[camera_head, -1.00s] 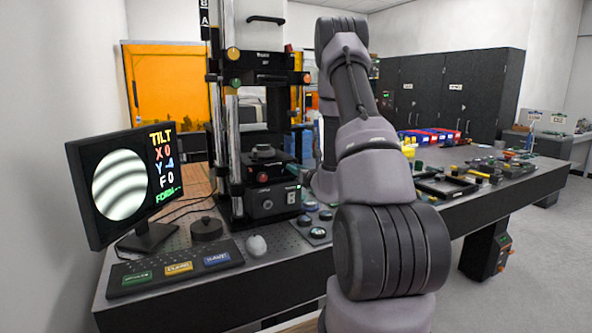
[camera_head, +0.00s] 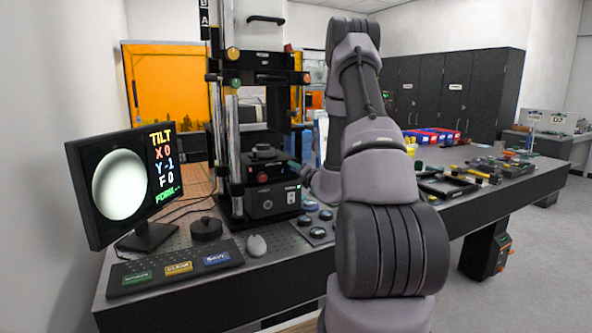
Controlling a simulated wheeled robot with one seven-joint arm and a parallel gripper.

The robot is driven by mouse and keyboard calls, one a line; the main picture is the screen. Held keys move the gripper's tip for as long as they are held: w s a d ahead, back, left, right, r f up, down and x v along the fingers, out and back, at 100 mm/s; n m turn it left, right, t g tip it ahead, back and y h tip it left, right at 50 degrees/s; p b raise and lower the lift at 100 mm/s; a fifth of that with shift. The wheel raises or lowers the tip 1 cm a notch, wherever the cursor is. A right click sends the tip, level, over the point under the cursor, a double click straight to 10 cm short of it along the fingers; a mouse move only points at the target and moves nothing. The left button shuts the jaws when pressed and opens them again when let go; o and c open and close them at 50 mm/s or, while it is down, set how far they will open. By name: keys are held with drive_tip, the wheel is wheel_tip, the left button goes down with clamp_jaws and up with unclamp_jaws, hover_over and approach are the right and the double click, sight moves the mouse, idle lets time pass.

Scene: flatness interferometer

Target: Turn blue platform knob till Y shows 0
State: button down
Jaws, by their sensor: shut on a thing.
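The monitor (camera_head: 121,186) at left reads TILT X 0, Y -1, F 0. Its round picture is a nearly plain pale disc with a soft dark edge. The interferometer's black platform stage (camera_head: 264,172) stands on the bench, with a dark round part on top. My arm reaches past the stage's right side. My gripper (camera_head: 307,174) is small at the end of the wrist, against that side, and shut. The blue platform knob cannot be made out; it is hidden at the fingertips, where the gripper holds on.
A keypad (camera_head: 150,279) with green, yellow and blue keys, a black puck (camera_head: 206,229) and a mouse (camera_head: 256,245) lie in front of the stage. Several round dark pieces sit on a plate (camera_head: 318,228) beside it. Trays and tools cover the bench at right.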

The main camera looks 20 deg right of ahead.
drive_tip(key=shift+m, duration=0.7)
drive_tip(key=c, duration=0.5)
unclamp_jaws()
drive_tip(key=s, duration=1.1)
drive_tip(key=shift+d, duration=0.25)
drive_tip(key=shift+w, duration=0.1)
idle(0.4)
